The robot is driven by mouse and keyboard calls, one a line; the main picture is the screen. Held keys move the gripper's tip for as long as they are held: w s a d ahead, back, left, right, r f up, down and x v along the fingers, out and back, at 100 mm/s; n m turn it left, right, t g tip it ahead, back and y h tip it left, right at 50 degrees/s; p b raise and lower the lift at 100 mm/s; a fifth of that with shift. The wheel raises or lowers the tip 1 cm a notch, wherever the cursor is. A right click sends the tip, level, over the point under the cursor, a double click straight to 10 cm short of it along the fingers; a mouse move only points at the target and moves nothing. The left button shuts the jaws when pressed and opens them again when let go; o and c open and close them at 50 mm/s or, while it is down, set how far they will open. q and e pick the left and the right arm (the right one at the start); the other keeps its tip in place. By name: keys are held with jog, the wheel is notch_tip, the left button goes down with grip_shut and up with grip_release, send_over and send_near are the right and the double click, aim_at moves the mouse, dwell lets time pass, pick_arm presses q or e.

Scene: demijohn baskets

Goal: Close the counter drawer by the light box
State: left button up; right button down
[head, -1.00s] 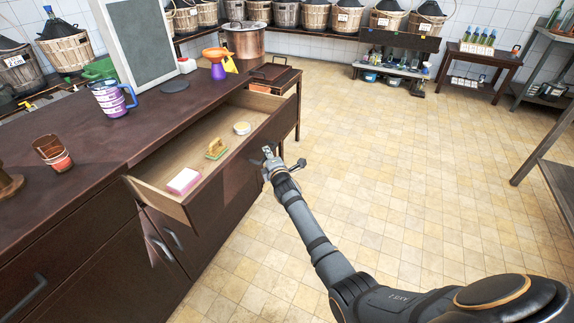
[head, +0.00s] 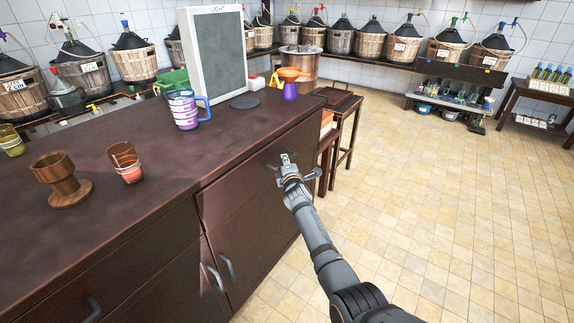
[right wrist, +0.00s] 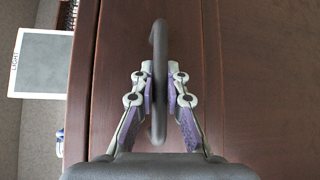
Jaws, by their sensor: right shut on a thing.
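The counter drawer's dark brown front (head: 238,183) is in line with the counter face in the head view, and its inside is out of sight. The drawer also shows in the right wrist view (right wrist: 122,55). The light box (head: 222,48), a pale upright frame with a grey panel, stands on the counter above. My right gripper (head: 287,162) is at the drawer front. In the right wrist view its fingers (right wrist: 160,86) are shut on the dark grey drawer handle (right wrist: 159,40), one on each side. My left gripper is not in view.
A dark stool (head: 340,98) stands just beyond the counter's end. The tiled floor (head: 440,200) to the right is clear.

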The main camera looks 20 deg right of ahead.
jog(key=shift+w+a, duration=0.3)
jog(key=shift+w, duration=0.05)
jog(key=c, duration=1.4)
grip_release()
jog(key=shift+s+d, duration=0.1)
jog(key=shift+d, duration=0.05)
jog(key=shift+c, duration=0.2)
jog(key=shift+o, duration=0.5)
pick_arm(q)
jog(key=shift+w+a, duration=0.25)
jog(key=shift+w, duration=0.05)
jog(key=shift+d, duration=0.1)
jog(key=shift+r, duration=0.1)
pick_arm(e)
jog(key=s+a+r, duration=0.1)
jog(key=s, duration=1)
jog(key=shift+s+r, duration=0.3)
jog(key=shift+s, duration=0.1)
jog(key=shift+a, duration=0.1)
